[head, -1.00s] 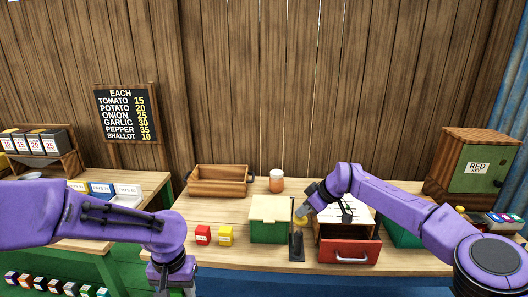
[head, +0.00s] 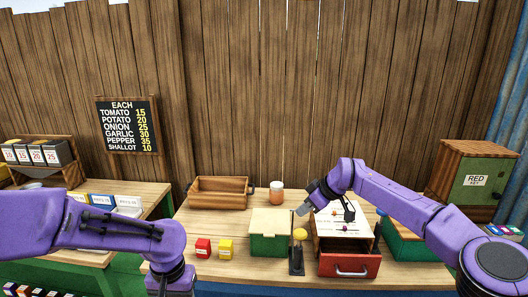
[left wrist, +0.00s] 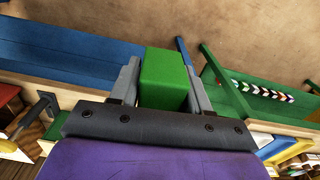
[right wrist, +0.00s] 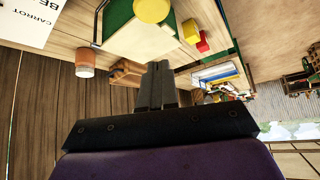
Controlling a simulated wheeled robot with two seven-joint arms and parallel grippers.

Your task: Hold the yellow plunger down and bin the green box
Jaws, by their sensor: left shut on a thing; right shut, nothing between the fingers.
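My left gripper (left wrist: 163,82) is shut on the green box (left wrist: 165,72), which is held near the table's front edge. In the head view, the left fingers and green box are cut off below.
Small red (head: 203,248) and yellow (head: 226,249) boxes stand left of the lidded container. A red drawer (head: 348,265) sticks out right of the plunger. A wooden crate (head: 218,193) and an orange jar (head: 276,192) are at the back.

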